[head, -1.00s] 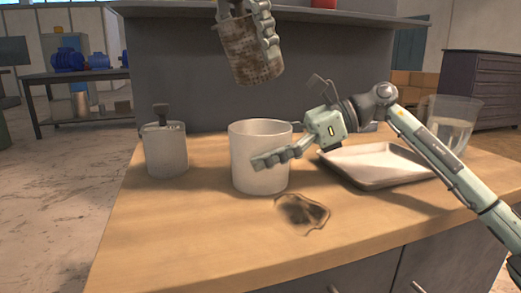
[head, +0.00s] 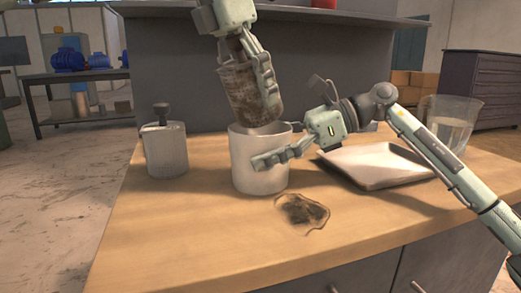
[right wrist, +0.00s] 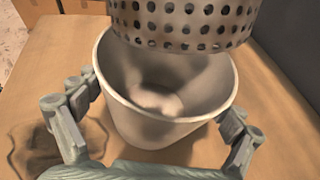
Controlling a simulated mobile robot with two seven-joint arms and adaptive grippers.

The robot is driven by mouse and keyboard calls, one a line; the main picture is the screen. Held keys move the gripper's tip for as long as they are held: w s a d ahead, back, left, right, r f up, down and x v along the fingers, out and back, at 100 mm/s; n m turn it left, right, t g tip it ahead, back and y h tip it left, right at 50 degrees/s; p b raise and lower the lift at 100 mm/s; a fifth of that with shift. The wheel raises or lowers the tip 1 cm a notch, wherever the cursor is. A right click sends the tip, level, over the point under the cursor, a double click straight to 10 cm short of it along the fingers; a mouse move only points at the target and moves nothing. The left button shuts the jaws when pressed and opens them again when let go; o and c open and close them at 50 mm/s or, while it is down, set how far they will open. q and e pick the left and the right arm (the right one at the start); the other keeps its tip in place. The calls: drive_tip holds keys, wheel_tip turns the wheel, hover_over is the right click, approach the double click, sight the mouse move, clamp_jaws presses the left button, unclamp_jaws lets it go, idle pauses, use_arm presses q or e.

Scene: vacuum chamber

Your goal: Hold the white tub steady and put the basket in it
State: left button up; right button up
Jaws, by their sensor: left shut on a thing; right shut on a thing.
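The white tub (head: 258,172) stands upright on the wooden worktop, and its open mouth shows in the right wrist view (right wrist: 165,125). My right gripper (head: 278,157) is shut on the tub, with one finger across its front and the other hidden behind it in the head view. The right wrist view shows its fingers on both sides of the tub. The rusty perforated basket (head: 240,94) hangs slightly tilted from my left gripper (head: 259,75), which is shut on it. The basket's bottom (right wrist: 180,40) is just above the tub's mouth, overlapping the far rim in the right wrist view.
A grey lidded canister (head: 166,150) stands left of the tub. A shallow white tray (head: 375,165) lies to the right, under my right arm. A clear beaker (head: 452,125) is behind it. A dark stain (head: 302,211) marks the worktop. The front left is clear.

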sight(226, 38)
use_arm(q)
drive_tip(key=shift+f, duration=1.95)
drive_tip(key=o, duration=1.5)
drive_tip(key=shift+o, duration=0.2)
drive_tip(key=v, duration=1.2)
use_arm(e)
drive_tip(key=o, duration=0.9)
drive_tip(key=shift+d, duration=0.1)
